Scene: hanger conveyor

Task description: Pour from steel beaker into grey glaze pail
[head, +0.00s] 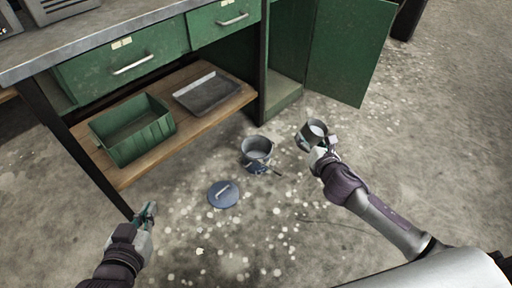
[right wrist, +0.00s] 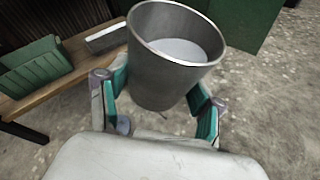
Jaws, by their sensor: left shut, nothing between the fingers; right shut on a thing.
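The steel beaker (head: 311,134) is held in my right gripper (head: 322,152), to the right of the pail and above the floor. In the right wrist view the beaker (right wrist: 160,85) sits between the two green-padded fingers, and a pale, whitish content shows inside it. The grey glaze pail (head: 257,152) stands open on the floor, with greyish content visible inside. The beaker is apart from the pail. My left gripper (head: 149,212) is shut and empty, at the lower left, away from the pail.
A blue lid (head: 223,194) lies on the floor in front of the pail. A green workbench has a lower wooden shelf (head: 122,178) with a green bin (head: 132,131) and a grey tray (head: 206,92). An open green cabinet door (head: 345,50) stands behind the beaker. Pale spots cover the floor.

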